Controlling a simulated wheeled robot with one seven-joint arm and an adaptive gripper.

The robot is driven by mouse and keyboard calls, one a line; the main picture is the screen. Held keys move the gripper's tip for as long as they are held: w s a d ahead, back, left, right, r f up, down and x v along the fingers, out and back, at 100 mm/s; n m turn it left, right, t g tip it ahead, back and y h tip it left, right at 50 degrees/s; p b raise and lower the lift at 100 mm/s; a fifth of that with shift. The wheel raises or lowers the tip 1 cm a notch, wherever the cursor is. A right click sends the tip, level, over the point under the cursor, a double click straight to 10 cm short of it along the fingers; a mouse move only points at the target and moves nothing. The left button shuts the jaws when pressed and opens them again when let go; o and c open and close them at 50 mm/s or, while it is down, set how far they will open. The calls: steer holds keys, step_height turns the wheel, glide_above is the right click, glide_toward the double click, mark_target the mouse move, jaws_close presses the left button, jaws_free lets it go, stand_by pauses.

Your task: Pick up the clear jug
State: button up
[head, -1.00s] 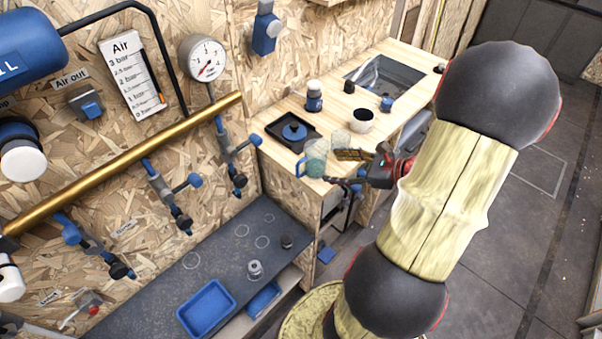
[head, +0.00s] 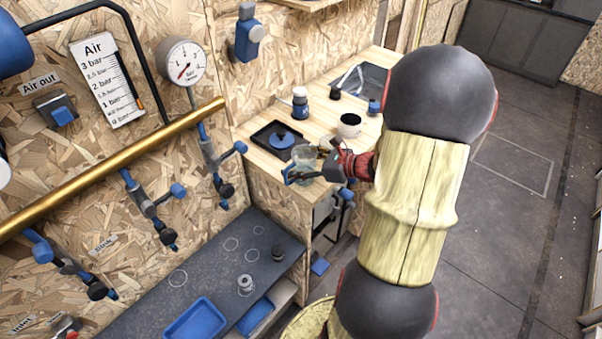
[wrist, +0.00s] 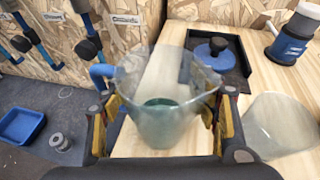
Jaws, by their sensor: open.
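The clear jug (wrist: 165,118) stands upright on the wooden worktop, near its front corner. It is see-through with a greenish tint, and its blue handle (wrist: 101,76) is on the left. My gripper (wrist: 167,125) is open, with one yellow-padded finger on each side of the jug; I cannot tell whether either pad touches it. In the head view the jug (head: 304,155) shows just left of my gripper (head: 322,168), which partly covers its surroundings.
A second clear vessel (wrist: 283,125) stands close to the right finger. Behind the jug is a black tray (head: 262,137) with a blue-and-black lidded item (head: 282,140). A white-and-blue bottle (head: 300,103) and a dark-filled cup (head: 350,125) stand farther back. A lower grey shelf holds a blue tray (head: 168,334).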

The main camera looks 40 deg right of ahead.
steer(key=shift+x, duration=1.05)
steer(key=c, duration=0.3)
steer(key=c, duration=0.8)
steer(key=shift+c, duration=0.7)
